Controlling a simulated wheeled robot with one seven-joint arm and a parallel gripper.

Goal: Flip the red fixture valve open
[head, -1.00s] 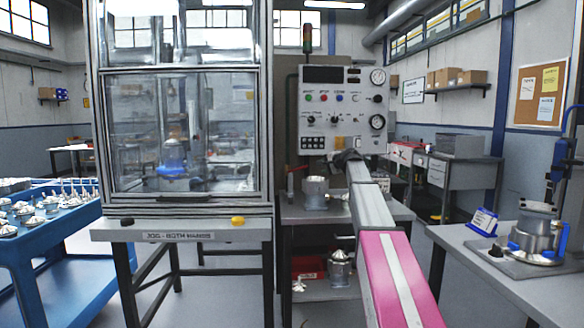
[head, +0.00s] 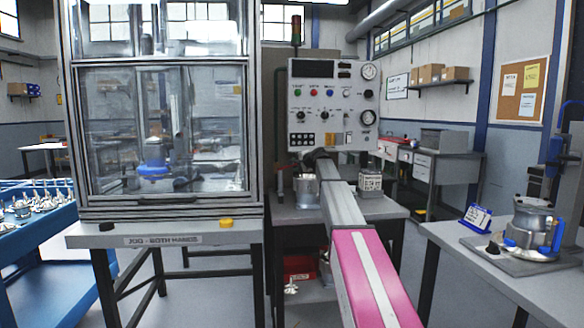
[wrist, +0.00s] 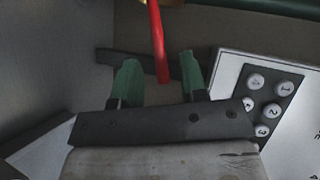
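The control panel (head: 333,105) stands just behind my gripper; its numbered keypad (wrist: 268,105) is close on the right in the wrist view. A metal cup-like part (head: 306,192) sits on the bench below. A glazed cabinet (head: 160,130) stands left, a workbench (head: 470,255) right.

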